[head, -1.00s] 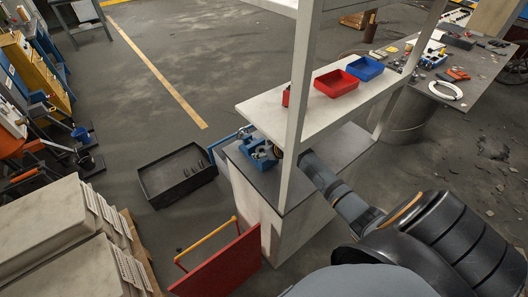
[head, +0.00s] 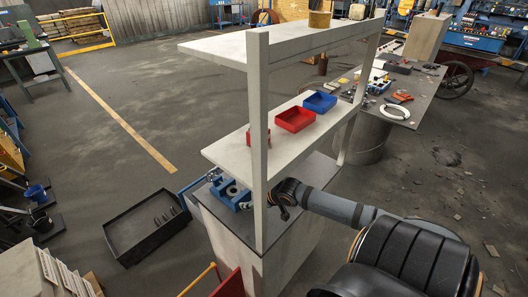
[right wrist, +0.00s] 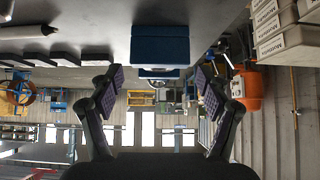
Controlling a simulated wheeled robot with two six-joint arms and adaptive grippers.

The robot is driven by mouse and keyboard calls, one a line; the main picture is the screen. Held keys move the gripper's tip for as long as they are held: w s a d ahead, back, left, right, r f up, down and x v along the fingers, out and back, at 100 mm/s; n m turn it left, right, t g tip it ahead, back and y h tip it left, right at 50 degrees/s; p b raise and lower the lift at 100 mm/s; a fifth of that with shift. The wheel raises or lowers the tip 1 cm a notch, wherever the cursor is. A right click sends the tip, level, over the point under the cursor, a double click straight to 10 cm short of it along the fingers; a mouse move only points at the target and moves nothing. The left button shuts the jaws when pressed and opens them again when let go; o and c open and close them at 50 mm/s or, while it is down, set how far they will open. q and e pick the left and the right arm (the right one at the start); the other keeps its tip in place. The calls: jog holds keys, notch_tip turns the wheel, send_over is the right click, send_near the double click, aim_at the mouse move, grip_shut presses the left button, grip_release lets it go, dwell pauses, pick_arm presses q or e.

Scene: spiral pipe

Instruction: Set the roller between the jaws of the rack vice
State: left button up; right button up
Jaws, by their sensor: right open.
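The blue vice (head: 230,192) stands on the grey lower top of the shelving unit, near its left end, with a grey round part in its middle. My right gripper (head: 284,204) is just right of it, by the shelf post, small and partly hidden. In the right wrist view, my right gripper (right wrist: 161,88) has its two dark padded fingers wide apart with nothing between them. A blue block (right wrist: 160,46), seemingly part of the vice, shows ahead of them. A pale rod-like piece (right wrist: 26,31) lies at upper left; I cannot tell whether it is the roller. My left gripper is out of view.
The middle shelf (head: 235,152) hangs over the vice, with a red bin (head: 295,119) and a blue bin (head: 320,102) on it. A white post (head: 259,140) rises close to my gripper. A black tray (head: 145,225) is on the floor at left.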

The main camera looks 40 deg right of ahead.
jog(key=s+p, duration=0.2)
jog(key=s, duration=0.3)
jog(key=shift+s+d, duration=0.2)
dwell(0.3)
